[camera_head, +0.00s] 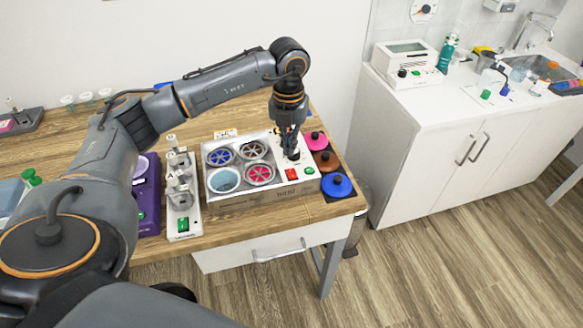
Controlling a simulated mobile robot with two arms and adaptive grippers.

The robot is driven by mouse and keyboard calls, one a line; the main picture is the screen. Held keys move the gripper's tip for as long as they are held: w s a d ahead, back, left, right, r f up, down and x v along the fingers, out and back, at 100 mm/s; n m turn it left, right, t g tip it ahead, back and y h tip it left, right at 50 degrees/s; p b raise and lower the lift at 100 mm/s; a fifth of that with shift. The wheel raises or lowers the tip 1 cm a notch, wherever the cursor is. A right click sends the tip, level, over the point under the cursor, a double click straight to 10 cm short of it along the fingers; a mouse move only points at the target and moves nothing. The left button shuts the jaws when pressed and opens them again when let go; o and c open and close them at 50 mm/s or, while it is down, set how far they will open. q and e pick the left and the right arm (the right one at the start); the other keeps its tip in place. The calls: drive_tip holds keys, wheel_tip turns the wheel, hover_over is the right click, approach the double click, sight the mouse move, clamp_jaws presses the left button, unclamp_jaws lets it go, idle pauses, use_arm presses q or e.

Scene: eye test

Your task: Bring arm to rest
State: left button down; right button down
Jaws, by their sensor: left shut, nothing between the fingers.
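My left arm comes in from the left and reaches over the wooden table (300,222). My left gripper (291,152) points down, shut and empty, over the right part of a white device (240,196) with several round coloured wells. It hides part of the device's panel, and I cannot tell whether its fingertips touch it. A red button (291,174) shows just below the gripper, with a green spot (309,170) beside it. My right gripper does not show.
Pink (315,139), brown (326,160) and blue (337,185) lids lie right of the device. A white rack (182,222) and a purple device (149,200) stand to its left. A white cabinet (430,170) with a sink stands at the right. Floor is clear in front.

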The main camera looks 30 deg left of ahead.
use_arm(q)
drive_tip(key=shift+r+p, duration=0.4)
drive_tip(key=shift+r, duration=0.55)
